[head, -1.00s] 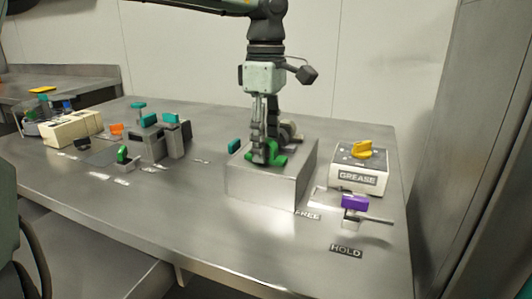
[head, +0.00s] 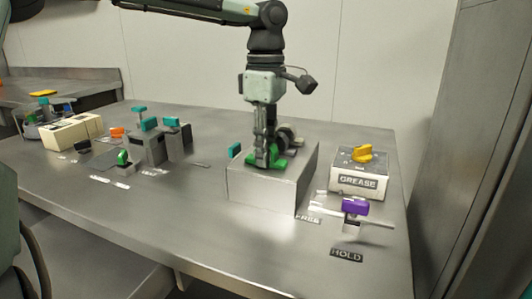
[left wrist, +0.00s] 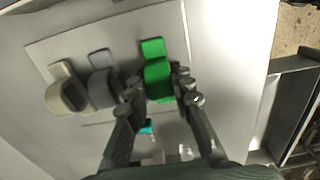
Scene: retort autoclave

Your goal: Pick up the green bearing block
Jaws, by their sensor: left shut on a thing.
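The green bearing block (head: 279,163) sits on top of a grey metal block (head: 262,187) on the steel table. My left gripper (head: 266,163) comes down over it from above, and its fingers hide part of it. In the left wrist view the green bearing block (left wrist: 158,78) lies between the fingertips of my left gripper (left wrist: 155,88), which is shut on it. Two grey bearing pieces, one darker (left wrist: 103,86) and one lighter (left wrist: 68,94), stand beside it in a row. I cannot see any clear gap under the green block. My right gripper is not in view.
A GREASE box (head: 358,172) with a yellow knob stands to the right. In front of it is a purple-handled lever (head: 355,207) near the FREE and HOLD labels. The table's front middle is clear.

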